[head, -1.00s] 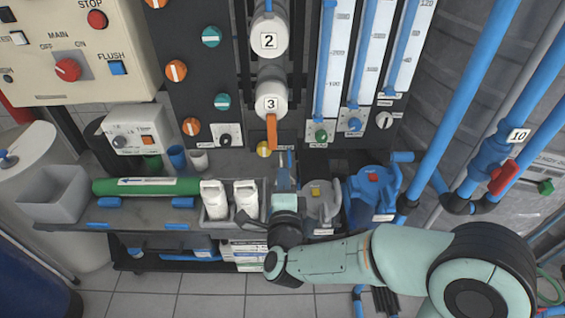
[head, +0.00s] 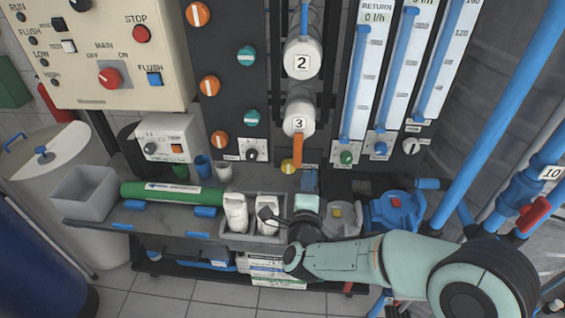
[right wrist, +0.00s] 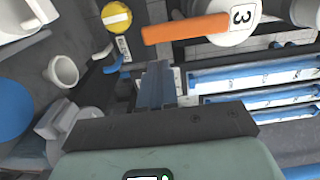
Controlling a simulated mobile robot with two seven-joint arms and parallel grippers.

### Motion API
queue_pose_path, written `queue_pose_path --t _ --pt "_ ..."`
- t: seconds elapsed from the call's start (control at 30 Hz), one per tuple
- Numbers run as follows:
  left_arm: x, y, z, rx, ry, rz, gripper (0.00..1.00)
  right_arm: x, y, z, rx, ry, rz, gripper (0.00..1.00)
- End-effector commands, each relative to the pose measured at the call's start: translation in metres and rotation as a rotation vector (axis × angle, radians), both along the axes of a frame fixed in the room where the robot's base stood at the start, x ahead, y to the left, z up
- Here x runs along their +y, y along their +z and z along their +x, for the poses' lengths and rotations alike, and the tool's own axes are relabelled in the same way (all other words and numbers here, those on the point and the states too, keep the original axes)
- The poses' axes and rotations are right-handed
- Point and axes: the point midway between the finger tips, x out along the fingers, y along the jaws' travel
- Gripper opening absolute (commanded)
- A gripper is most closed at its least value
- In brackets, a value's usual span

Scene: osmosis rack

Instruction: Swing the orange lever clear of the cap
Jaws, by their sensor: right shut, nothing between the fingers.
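The orange lever (head: 297,150) hangs down from the lower front of the white round cap marked 3 (head: 299,120). In the right wrist view the lever (right wrist: 185,28) lies sideways, with its right end overlapping the edge of the cap (right wrist: 232,36). My right gripper (head: 308,178) is below and slightly right of the lever's lower end. Its fingers (right wrist: 157,85) are shut and empty, with a gap to the lever in the wrist view. My left gripper is not in view.
A second white cap marked 2 (head: 302,58) is above. A yellow knob (head: 290,167) sits just left of my right gripper. Flow tubes (head: 357,85) stand to the right. White bottles (head: 236,212) and a blue-topped pump (head: 396,212) stand low by my arm.

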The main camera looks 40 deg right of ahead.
Motion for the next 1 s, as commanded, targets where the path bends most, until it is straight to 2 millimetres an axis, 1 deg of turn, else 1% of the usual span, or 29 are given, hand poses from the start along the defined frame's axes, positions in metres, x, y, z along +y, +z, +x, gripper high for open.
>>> queue_pose_path --t 0.83,1.0 --pt "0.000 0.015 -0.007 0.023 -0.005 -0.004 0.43 -0.033 0.000 0.039 0.002 -0.001 0.001 0.00" --pt "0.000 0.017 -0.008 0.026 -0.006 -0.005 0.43 -0.024 -0.006 0.045 0.002 0.003 0.002 0.00"
